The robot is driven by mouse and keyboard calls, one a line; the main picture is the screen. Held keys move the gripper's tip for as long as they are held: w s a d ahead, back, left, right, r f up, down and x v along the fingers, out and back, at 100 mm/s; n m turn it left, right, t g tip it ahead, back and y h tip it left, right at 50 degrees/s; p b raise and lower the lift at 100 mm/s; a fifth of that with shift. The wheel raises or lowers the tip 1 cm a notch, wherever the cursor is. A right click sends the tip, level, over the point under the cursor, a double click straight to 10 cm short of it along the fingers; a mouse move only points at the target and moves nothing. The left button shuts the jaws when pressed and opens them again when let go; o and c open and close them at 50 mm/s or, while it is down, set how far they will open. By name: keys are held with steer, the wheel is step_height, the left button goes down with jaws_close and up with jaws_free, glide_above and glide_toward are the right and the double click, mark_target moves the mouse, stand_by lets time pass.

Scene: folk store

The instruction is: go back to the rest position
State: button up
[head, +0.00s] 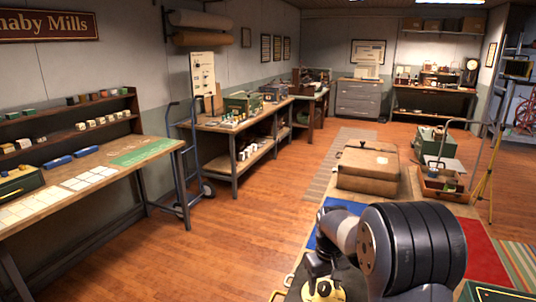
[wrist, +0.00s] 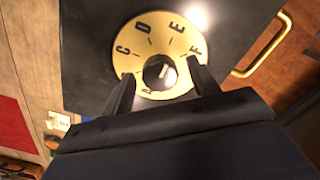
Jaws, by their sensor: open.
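My gripper (wrist: 163,82) is open in the wrist view. Its two dark fingers reach over a round brass dial (wrist: 132,50) marked with letters, among them C, D, E and F. A small dark knob (wrist: 158,70) at the dial's centre shows between the fingers; I cannot tell whether they touch it. The dial sits on a black case (wrist: 90,50). In the head view my arm bends down at the lower right over the dial (head: 325,291), and the fingers are not clearly seen.
A brass handle (wrist: 262,48) sticks out beside the case. The wooden floor (head: 230,240) between is clear.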

steer(key=shift+r+n, duration=0.15)
steer(key=shift+n, duration=0.45)
steer(key=shift+r, duration=1.05)
steer(key=shift+r, duration=0.1)
